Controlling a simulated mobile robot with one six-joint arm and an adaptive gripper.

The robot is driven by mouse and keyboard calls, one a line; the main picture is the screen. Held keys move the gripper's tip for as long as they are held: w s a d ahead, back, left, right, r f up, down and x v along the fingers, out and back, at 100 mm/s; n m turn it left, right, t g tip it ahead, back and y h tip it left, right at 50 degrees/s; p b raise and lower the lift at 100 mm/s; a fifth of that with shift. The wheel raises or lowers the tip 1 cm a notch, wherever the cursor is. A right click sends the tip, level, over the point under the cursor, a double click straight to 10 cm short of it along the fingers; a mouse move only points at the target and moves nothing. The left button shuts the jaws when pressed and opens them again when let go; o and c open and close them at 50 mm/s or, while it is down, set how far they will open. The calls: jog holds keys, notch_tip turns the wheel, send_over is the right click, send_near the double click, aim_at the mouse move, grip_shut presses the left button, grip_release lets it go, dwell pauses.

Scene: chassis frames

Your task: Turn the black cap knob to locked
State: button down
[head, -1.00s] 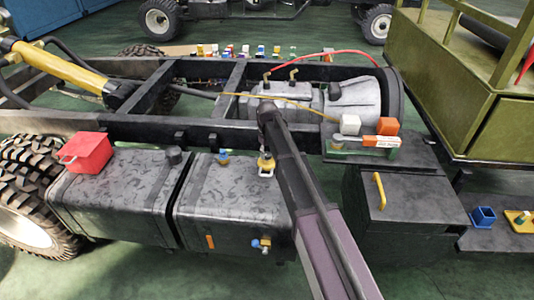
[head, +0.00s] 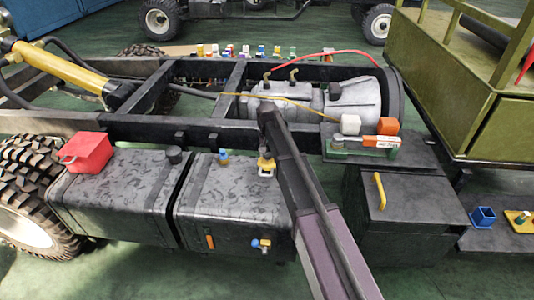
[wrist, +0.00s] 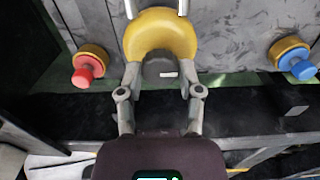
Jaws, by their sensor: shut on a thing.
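The black cap knob (wrist: 160,66) shows in the wrist view as a dark cap with a small white mark, set against a round yellow base (wrist: 162,27). My gripper (wrist: 161,78) has one finger on each side of the cap and is shut on it. In the head view my gripper (head: 266,152) reaches down to the yellow fitting (head: 267,164) on top of the right dark tank (head: 225,205). The cap itself is largely hidden there by my gripper. I cannot tell the cap's lock position from its mark.
In the wrist view a red knob (wrist: 86,70) is on the left and a blue knob (wrist: 298,63) on the right, both on yellow bases. In the head view a red can (head: 86,152) stands on the left tank (head: 115,205). Frame rails (head: 140,128) run behind the tanks.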

dwell(0.4)
jog(key=shift+c, duration=1.3)
grip_release()
jog(key=shift+n, duration=0.4)
